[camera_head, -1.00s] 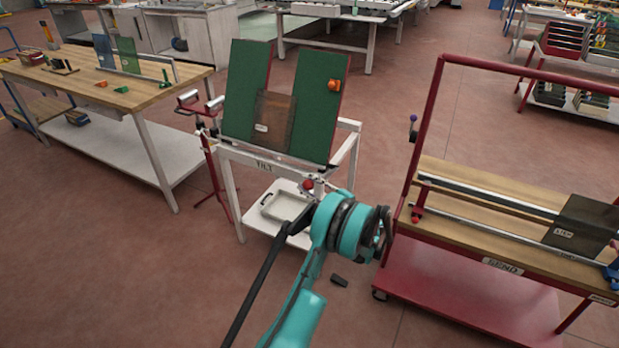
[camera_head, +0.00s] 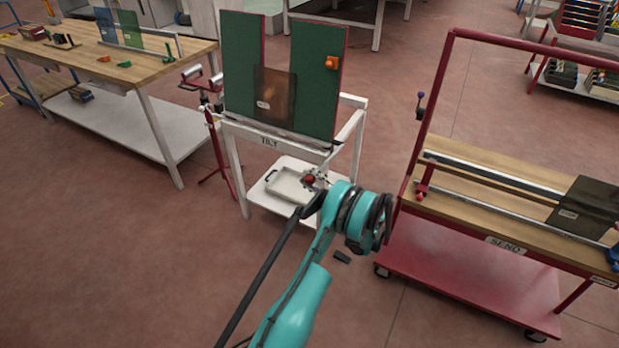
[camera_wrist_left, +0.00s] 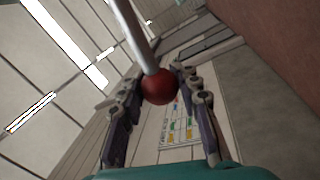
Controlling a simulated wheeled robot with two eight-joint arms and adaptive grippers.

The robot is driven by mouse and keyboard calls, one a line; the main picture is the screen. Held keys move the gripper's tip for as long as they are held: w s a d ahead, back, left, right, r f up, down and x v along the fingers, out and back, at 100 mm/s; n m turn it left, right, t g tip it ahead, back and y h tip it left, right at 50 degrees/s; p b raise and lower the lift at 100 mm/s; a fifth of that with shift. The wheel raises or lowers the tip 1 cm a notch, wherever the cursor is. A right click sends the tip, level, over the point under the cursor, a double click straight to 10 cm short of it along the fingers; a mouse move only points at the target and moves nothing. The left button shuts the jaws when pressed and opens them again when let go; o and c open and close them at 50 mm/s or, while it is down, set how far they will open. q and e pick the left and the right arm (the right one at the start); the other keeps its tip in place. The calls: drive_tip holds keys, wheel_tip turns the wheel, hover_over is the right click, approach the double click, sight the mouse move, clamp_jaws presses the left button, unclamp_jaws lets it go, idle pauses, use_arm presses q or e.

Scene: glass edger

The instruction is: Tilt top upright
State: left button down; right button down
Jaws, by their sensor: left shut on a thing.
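The tilt top (camera_head: 320,90) is a pair of dark green panels with red edges on a white frame labelled TILT (camera_head: 269,141). It stands steeply, close to upright. A brown see-through pane (camera_head: 276,88) with a small label rests against it. A red ball knob (camera_head: 309,180) shows at the stand's front, below the panels. My left gripper (camera_head: 312,183) is at this knob, partly hidden by my teal wrist. In the left wrist view, the red knob (camera_wrist_left: 159,87) on a metal rod sits between the fingers of my left gripper (camera_wrist_left: 158,84), which is shut on it. My right gripper is not seen.
A wooden-topped table (camera_head: 150,62) is at left. A pale tray (camera_head: 289,186) lies on the stand's lower shelf.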

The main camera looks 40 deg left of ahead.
use_arm(q)
drive_tip(key=shift+s+d+f, duration=0.1)
drive_tip(key=shift+s+f, duration=0.05)
drive_tip(key=shift+f, duration=0.25)
drive_tip(key=c, duration=1.1)
unclamp_jaws()
drive_tip(key=shift+o, duration=0.2)
drive_tip(key=shift+r, duration=0.1)
drive_tip(key=shift+d, duration=0.15)
drive_tip(key=v, duration=1.1)
drive_tip(key=shift+d, duration=0.4)
